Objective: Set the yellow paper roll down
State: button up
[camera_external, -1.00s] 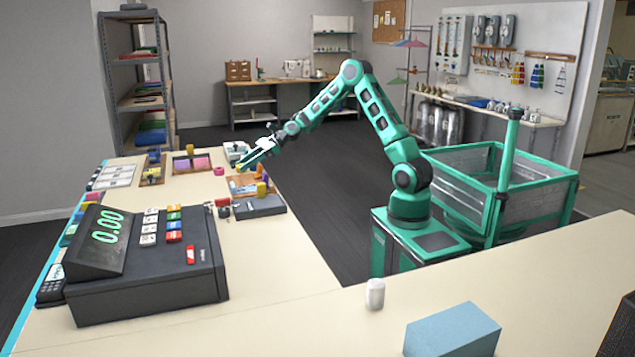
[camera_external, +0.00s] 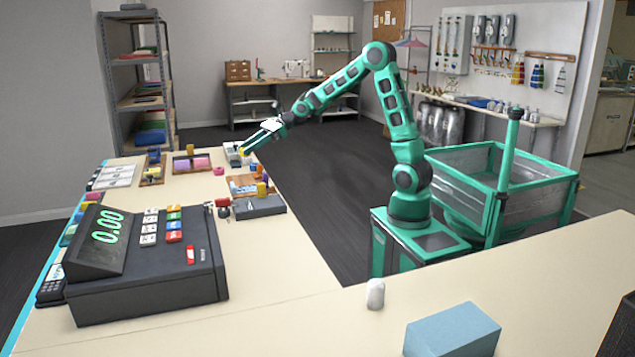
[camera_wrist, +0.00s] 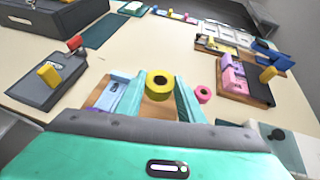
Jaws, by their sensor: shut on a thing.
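The yellow paper roll (camera_wrist: 160,84) is a short cylinder with a dark hole, held between the fingertips in the wrist view. In the external view the roll (camera_external: 241,153) is a small yellow spot at the tip of my gripper (camera_external: 246,149). My gripper (camera_wrist: 160,92) is shut on the roll, with one teal finger on each side. The roll appears above the counter, over or near a wooden tray (camera_wrist: 98,91) with light blue pieces. Its exact height is hard to tell.
A pink roll (camera_wrist: 203,95) stands beside the right finger. A dark tray (camera_wrist: 245,92) with pink pieces lies farther right. A grey block (camera_wrist: 40,92) with a yellow peg is at the left. Bare counter (camera_wrist: 130,45) lies beyond the roll.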

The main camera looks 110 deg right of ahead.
jog(key=shift+a+r, duration=0.25)
jog(key=shift+a, duration=0.15)
